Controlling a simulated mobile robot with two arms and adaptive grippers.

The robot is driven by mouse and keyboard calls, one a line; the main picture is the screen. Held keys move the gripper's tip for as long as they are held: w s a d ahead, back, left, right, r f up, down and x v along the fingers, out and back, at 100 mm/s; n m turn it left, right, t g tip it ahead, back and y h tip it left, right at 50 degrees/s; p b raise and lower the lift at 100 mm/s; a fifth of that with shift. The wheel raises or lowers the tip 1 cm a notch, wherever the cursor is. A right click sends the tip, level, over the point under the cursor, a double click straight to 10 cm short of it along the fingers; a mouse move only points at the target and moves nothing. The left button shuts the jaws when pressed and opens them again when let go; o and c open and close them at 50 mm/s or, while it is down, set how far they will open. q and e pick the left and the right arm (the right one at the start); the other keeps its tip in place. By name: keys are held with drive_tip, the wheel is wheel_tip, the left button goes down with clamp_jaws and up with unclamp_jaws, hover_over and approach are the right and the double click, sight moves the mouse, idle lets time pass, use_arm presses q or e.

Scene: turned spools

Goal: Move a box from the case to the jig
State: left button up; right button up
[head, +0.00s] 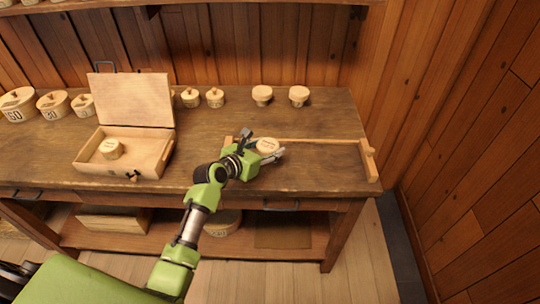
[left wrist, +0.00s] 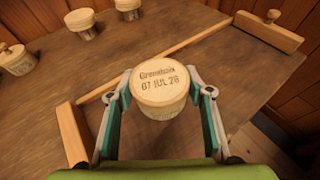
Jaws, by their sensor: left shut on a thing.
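A round pale wooden box (head: 267,145) with a stamped lid is held between the fingers of my left gripper (head: 270,150). In the left wrist view the box (left wrist: 160,86) sits upright between both fingertips (left wrist: 160,95). The jig is a long thin wooden rod (head: 320,142) with an end block at the right (head: 369,160) and another at the left (left wrist: 73,135). The held box is near the rod's left part; I cannot tell whether it touches the rod or table. My right gripper is not in view.
Several round lidded boxes stand along the back of the workbench (head: 320,180), such as a pair at back right (head: 262,95) and a larger one marked 60 (head: 18,104) at far left. A wooden wall bounds the right side. The bench between case and jig is clear.

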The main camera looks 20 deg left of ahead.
use_arm(q)
drive_tip(key=shift+w+f, duration=0.5)
drive_tip(key=shift+f, duration=0.05)
drive_tip(key=shift+w+f, duration=0.2)
drive_tip(key=shift+f, duration=1.6)
drive_tip(key=shift+d, duration=0.1)
drive_tip(key=shift+f, duration=0.15)
drive_tip(key=o, duration=1)
